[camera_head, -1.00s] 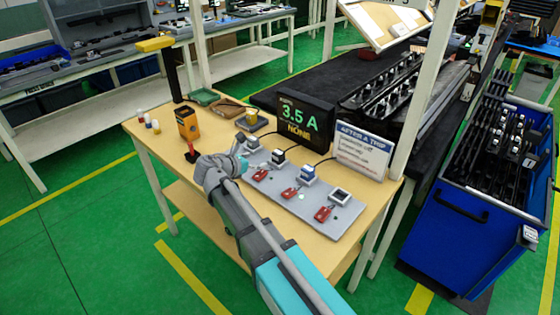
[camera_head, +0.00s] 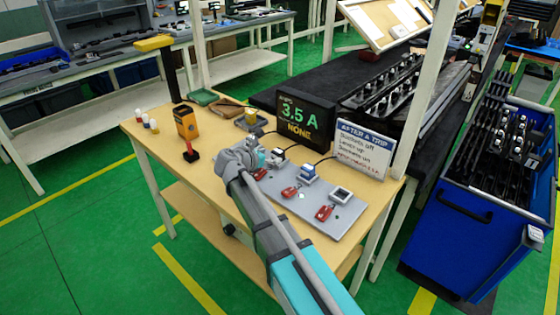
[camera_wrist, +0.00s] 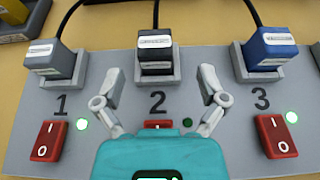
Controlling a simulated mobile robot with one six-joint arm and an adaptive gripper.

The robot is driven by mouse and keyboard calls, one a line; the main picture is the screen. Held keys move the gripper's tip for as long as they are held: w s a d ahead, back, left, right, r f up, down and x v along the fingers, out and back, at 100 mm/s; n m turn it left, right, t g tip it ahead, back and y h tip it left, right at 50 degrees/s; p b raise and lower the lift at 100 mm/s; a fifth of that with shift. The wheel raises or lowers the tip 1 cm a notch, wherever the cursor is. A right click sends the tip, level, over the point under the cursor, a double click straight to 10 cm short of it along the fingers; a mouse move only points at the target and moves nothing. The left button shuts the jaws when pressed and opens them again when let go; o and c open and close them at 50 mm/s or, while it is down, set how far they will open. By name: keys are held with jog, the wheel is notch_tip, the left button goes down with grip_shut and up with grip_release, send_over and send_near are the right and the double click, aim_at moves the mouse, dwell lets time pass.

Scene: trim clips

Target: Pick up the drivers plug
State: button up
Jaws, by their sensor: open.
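In the wrist view, a grey plug (camera_wrist: 52,60) is at 1, a black plug (camera_wrist: 157,52) with a white label at 2, and a blue plug (camera_wrist: 268,48) at 3. The label text is too small to read, so I cannot tell which is the drivers plug. The blue plug also shows in the head view (camera_head: 308,172). My gripper (camera_wrist: 160,75) is open and empty, its fingers apart in front of the black plug, to its left and right. In the head view my gripper (camera_head: 262,159) hides the panel's left end.
Red rocker switches (camera_wrist: 48,140) line the panel's near side; my gripper mostly hides switch 2. Lights 1 and 3 glow green; light 2 is dark. Cords run back from the plugs.

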aim_at(275, 154)
jog(key=shift+w+d+f, duration=0.15)
jog(key=shift+w+d, duration=0.1)
jog(key=shift+w, duration=0.05)
jog(key=shift+a+b+x, duration=0.25)
jog(key=shift+b+x, duration=0.7)
jog(key=shift+x, duration=1.8)
grip_shut()
